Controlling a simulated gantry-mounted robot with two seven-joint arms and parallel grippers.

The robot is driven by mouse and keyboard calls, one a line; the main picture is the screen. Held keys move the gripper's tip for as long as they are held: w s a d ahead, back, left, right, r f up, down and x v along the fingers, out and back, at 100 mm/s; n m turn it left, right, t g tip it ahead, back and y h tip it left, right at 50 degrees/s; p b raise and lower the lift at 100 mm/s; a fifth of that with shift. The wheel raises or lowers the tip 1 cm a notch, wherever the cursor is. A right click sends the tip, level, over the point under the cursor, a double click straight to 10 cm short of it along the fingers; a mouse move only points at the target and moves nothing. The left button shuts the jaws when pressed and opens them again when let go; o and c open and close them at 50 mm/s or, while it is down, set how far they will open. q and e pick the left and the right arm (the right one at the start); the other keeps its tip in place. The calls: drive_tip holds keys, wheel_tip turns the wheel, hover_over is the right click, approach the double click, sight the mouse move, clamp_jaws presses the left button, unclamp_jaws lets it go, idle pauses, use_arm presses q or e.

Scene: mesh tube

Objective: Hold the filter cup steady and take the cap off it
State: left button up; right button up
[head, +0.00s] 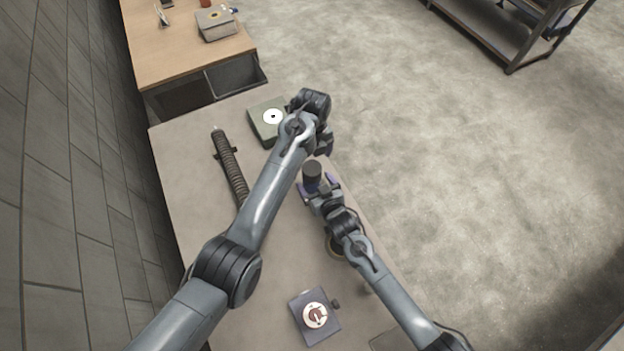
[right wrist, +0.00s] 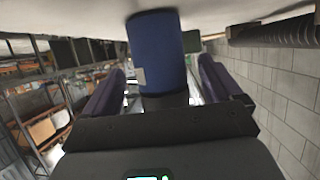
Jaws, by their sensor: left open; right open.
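The filter cup (right wrist: 155,55) is a blue cylinder with a small pale label, standing between the fingers in the right wrist view. Its black cap (right wrist: 165,103) shows at the lower end in that picture. In the head view the dark round cap (head: 312,169) is on top and the cup's body is mostly hidden. My right gripper (head: 318,188) is open around the cup; its purple fingers (right wrist: 160,90) are on either side with gaps visible. My left gripper (head: 326,142) is open, just beyond the cup, and partly hidden by its wrist.
A green box with a white disc (head: 268,122) lies behind my left wrist. A black ribbed tube (head: 231,167) lies at the left. A dark box with a round emblem (head: 303,328) sits at the front. A round item (head: 332,246) is partly under my right arm. The table's right edge is close.

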sight(316, 184)
drive_tip(key=shift+x, duration=1.6)
drive_tip(key=c, duration=1.7)
use_arm(q)
drive_tip(key=shift+n, duration=0.7)
use_arm(e)
clamp_jaws()
use_arm(q)
drive_tip(key=n, duration=0.2)
drive_tip(key=shift+s+d+f+n, duration=0.25)
drive_tip(key=shift+s+f+n, duration=0.1)
drive_tip(key=shift+f+n, duration=0.05)
drive_tip(key=shift+a+r+n, duration=0.1)
drive_tip(key=shift+r+n, duration=0.05)
drive_tip(key=shift+n, duration=0.15)
